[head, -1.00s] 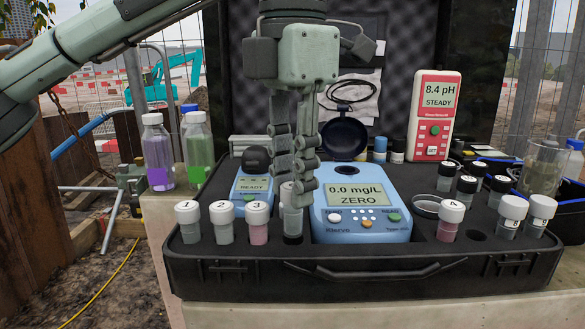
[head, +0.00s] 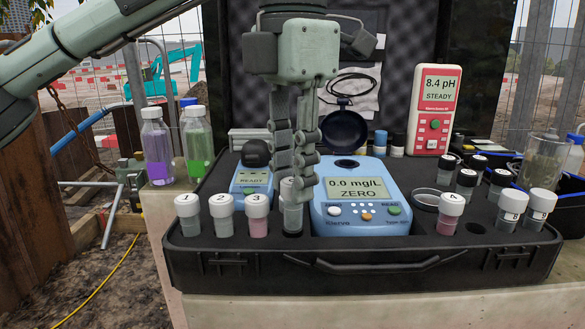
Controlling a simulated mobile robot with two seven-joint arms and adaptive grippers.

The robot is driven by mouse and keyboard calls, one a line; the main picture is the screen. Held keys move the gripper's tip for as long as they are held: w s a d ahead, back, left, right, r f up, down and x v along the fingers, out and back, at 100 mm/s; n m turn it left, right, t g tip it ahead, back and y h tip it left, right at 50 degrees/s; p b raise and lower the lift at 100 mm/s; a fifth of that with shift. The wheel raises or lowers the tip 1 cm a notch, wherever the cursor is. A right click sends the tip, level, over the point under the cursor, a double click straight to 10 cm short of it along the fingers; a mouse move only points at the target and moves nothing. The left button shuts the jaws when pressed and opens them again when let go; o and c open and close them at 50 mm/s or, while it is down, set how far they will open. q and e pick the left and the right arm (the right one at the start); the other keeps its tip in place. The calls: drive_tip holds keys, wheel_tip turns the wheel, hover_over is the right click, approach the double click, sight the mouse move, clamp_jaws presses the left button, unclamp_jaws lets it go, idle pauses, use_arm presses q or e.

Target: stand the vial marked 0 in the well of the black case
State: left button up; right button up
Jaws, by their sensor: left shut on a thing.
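My left gripper (head: 294,197) comes down from above into the front of the black case (head: 240,257). It is shut on a clear vial with a pale cap (head: 292,216). The fingers cover much of the cap, and I cannot read its mark. The vial is upright at a dark well in the front row, between the vial marked 3 (head: 258,214) and the blue meter (head: 362,212). Its lower end meets the dark well; I cannot tell how deep it sits. My right gripper is not in view.
Vials marked 1 (head: 188,214) and 2 (head: 222,214) stand to the left. The vial marked 4 (head: 450,214) and an empty well (head: 476,228) are right of the meter, which reads 0.0 mg/L ZERO. A small blue device (head: 252,181) stands close behind.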

use_arm(q)
drive_tip(key=shift+f+b, duration=0.7)
drive_tip(key=shift+f, duration=0.4)
drive_tip(key=o, duration=1)
wheel_tip(320, 180, up, 7)
drive_tip(key=p, duration=0.5)
drive_tip(key=shift+r+p, duration=0.1)
drive_tip(key=shift+p, duration=0.2)
